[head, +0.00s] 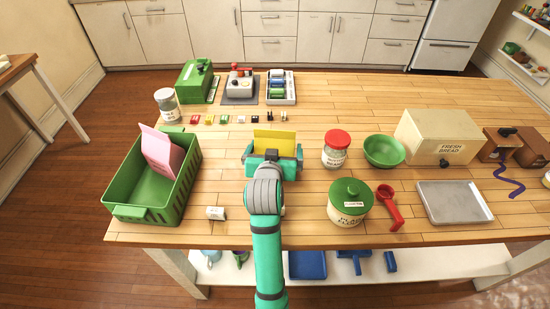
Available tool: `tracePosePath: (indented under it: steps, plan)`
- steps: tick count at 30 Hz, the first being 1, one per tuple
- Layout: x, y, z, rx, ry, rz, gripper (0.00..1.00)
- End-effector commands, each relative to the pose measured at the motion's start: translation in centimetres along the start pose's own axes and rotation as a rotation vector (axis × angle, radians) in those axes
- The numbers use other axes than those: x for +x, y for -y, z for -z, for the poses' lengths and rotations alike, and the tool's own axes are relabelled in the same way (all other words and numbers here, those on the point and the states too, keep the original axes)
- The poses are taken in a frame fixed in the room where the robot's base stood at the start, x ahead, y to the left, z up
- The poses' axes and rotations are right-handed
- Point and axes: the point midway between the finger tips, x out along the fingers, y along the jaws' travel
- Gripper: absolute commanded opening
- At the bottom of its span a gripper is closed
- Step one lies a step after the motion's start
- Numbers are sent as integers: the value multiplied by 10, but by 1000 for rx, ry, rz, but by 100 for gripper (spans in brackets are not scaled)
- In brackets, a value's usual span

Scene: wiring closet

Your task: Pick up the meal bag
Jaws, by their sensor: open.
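My gripper (273,154) is open over the middle of the wooden table, pointing away from my body. A yellow bag-like item (274,137) stands upright just beyond and between its fingers; the gripper hides its lower part, and I cannot tell if they touch. A pink bag-like item (163,153) leans inside a green basket (122,212) at the left. No label reading "meal" can be made out on either one, so I cannot tell which is the meal bag.
A red-lidded jar (336,152), a green bowl (384,151) and a green-lidded canister (349,203) stand right of my gripper. A small white-labelled item (215,213) lies to the left. Several small coloured blocks lie in a row behind. A bread box (437,136) stands farther right.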

Motion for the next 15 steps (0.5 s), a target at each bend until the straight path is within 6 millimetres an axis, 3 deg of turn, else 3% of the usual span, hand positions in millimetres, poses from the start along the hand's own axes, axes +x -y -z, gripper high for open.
tracePosePath:
  steps: [7,12,15]
  plan:
    - [1,1,0,0,0,1,100]
    - [1,1,0,0,0,1,61]
    - [1,0,1,0,-2,1,61]
